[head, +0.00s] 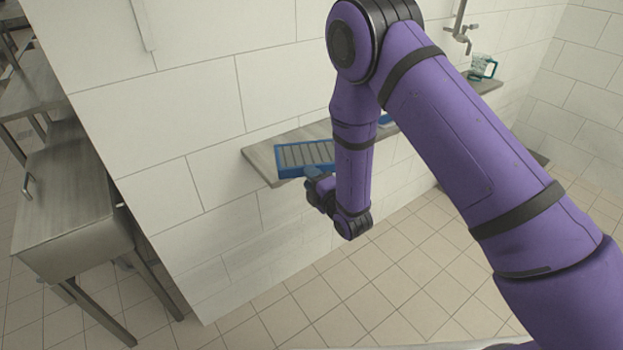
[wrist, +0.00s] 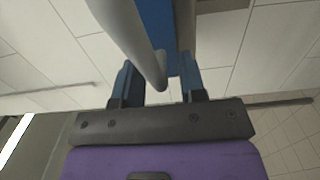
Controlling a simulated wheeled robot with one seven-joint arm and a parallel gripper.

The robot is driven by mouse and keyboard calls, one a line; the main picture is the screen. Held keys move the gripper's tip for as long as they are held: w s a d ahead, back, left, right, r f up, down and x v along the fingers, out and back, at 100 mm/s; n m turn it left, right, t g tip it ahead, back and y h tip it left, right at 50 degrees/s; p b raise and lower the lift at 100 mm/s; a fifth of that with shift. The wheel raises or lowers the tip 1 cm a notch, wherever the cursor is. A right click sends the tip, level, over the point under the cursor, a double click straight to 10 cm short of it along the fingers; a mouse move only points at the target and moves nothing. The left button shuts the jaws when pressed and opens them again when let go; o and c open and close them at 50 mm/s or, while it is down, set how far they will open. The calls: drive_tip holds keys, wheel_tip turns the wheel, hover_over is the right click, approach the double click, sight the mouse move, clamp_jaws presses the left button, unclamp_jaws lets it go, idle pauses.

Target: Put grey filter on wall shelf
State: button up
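A blue-framed piece with grey slats (head: 305,156), which looks like the grey filter, is at the left end of the grey wall shelf (head: 262,167). It appears to lie on the shelf top. My gripper (head: 317,178) is at the filter's front edge, beside the shelf's front. In the wrist view, my gripper's two fingers (wrist: 158,84) are apart. A blue part (wrist: 157,25) and a grey bar (wrist: 124,30) reach down between them. I cannot tell whether the fingers press on anything. My arm hides the middle of the shelf.
A small blue thing (head: 386,121) shows on the shelf behind my arm. A clear cup with a green handle (head: 482,67) stands farther right below a tap (head: 461,30). A steel table (head: 75,195) stands at the left. The tiled floor below the shelf is clear.

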drive_tip(key=v, duration=1.2)
drive_tip(key=shift+r, duration=0.1)
